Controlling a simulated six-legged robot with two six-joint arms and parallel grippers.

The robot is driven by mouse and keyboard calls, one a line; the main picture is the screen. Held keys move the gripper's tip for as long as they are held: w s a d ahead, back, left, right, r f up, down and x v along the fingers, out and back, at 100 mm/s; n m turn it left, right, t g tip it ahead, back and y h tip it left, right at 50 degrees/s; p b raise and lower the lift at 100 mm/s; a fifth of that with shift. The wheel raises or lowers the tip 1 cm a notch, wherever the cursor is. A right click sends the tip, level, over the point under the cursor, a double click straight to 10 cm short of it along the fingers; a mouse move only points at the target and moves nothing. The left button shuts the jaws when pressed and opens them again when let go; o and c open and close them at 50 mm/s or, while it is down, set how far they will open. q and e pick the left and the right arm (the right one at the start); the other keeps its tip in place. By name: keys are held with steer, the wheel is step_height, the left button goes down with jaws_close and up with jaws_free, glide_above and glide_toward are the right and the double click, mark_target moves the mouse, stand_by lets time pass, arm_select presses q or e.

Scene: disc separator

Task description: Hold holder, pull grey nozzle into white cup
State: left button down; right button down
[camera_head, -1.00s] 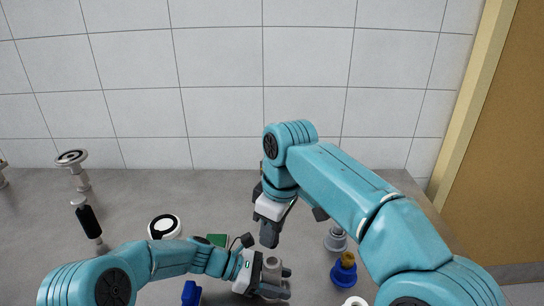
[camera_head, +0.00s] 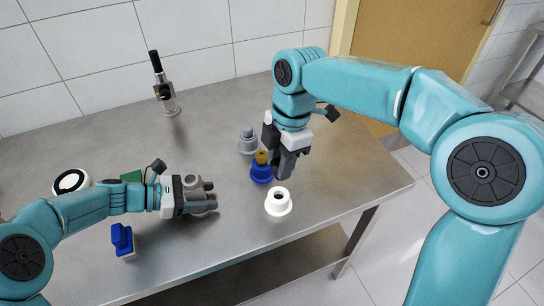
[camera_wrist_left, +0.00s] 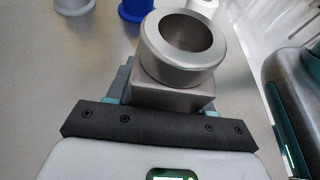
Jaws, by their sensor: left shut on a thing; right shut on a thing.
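The holder (camera_head: 194,184) is a metallic grey block with a round ring on top. My left gripper (camera_head: 205,200) is shut on it at the table. In the left wrist view the holder (camera_wrist_left: 172,95) stands between the fingers, its ring open and dark inside. The white cup (camera_head: 279,206) stands upright near the table's front right edge, with a dark opening on top. My right gripper (camera_head: 284,168) is shut, pointing down above and behind the white cup. What it grips is hidden by its dark fingers; I cannot make out the grey nozzle.
A blue cup (camera_head: 261,175) with a brass part in it and a grey cup (camera_head: 248,146) stand behind the white cup.

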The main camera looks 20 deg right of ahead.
arm_select(q)
steer(key=shift+f, duration=0.25)
arm_select(e)
glide_above(277, 196)
steer(key=shift+d+f, duration=0.15)
steer(key=shift+f, duration=1.25)
steer(key=shift+d+f, duration=0.1)
steer(key=shift+f, duration=1.3)
steer(key=shift+f, duration=1.1)
steer(key=shift+f, duration=0.2)
steer(key=c, duration=0.7)
jaws_free()
steer(key=shift+w+d+r, duration=0.1)
steer(key=shift+d+r, duration=0.2)
steer(key=shift+r, duration=2.35)
steer(key=shift+s+d+r, duration=0.1)
steer(key=shift+d+r, duration=0.2)
steer(key=shift+r, duration=2.3)
steer(key=shift+w+d+r, duration=0.1)
steer(key=shift+d+r, duration=0.2)
steer(key=shift+r, duration=2.35)
